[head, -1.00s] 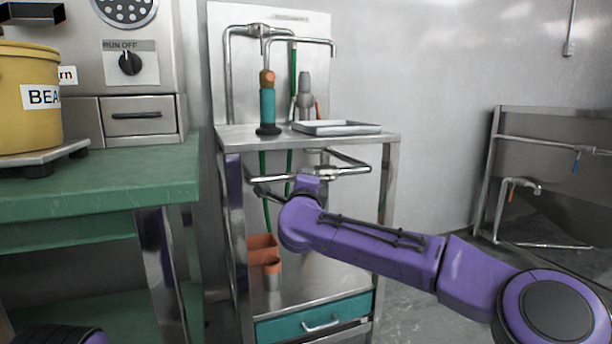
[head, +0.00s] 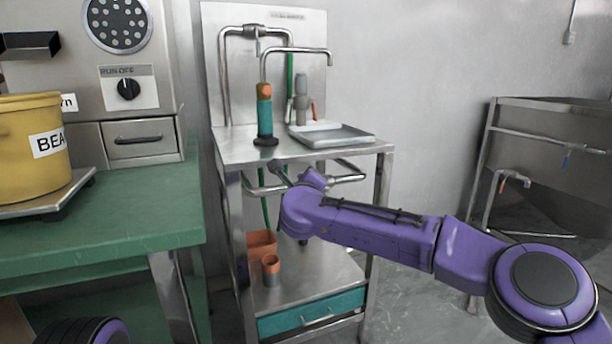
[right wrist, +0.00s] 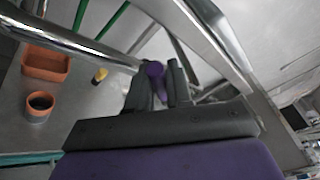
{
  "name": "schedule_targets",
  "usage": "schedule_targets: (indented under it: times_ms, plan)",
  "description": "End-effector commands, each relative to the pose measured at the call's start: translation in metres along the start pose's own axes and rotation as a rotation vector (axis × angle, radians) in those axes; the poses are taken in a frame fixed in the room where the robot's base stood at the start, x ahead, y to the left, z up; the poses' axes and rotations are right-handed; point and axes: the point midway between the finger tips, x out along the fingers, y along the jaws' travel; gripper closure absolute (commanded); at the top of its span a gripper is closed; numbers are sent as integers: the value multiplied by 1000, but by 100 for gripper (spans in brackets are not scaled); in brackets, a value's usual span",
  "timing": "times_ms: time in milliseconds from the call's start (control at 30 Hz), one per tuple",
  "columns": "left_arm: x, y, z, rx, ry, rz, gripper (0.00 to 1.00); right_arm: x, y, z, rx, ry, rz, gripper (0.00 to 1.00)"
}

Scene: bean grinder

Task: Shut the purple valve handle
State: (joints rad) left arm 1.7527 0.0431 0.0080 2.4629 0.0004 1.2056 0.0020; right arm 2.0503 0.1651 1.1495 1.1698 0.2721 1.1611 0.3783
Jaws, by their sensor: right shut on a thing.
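The purple valve handle (right wrist: 154,70) shows in the right wrist view as a small purple piece between the dark fingers. My right gripper (right wrist: 157,90) is shut on it. In the head view my right gripper (head: 281,174) is mostly hidden behind my purple wrist, just under the top of a steel stand, beside the chrome pipe (head: 346,178). The handle cannot be made out in the head view, and its angle on the pipe is unclear. My left gripper is not in view.
The steel stand (head: 230,150) carries a teal and orange tool (head: 264,115) and a metal tray (head: 333,135). An orange bin (head: 262,243) and cup (head: 271,266) are on its lower shelf. A green table (head: 130,205) with a yellow pot (head: 30,135) stands at left.

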Motion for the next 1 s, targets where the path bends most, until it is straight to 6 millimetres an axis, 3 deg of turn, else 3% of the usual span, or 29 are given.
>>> schedule_targets:
  times_ms: [467,500,533,867,1000]
  plan:
    - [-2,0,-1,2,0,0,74,0,-1,0,13,2,5,100]
    - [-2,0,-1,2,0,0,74,0,-1,0,13,2,5,70]
    - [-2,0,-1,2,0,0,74,0,-1,0,13,2,5,61]
    - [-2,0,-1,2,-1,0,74,-2,-1,0,11,1,5,59]
    - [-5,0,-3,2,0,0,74,-19,-3,2,10,0,5,59]
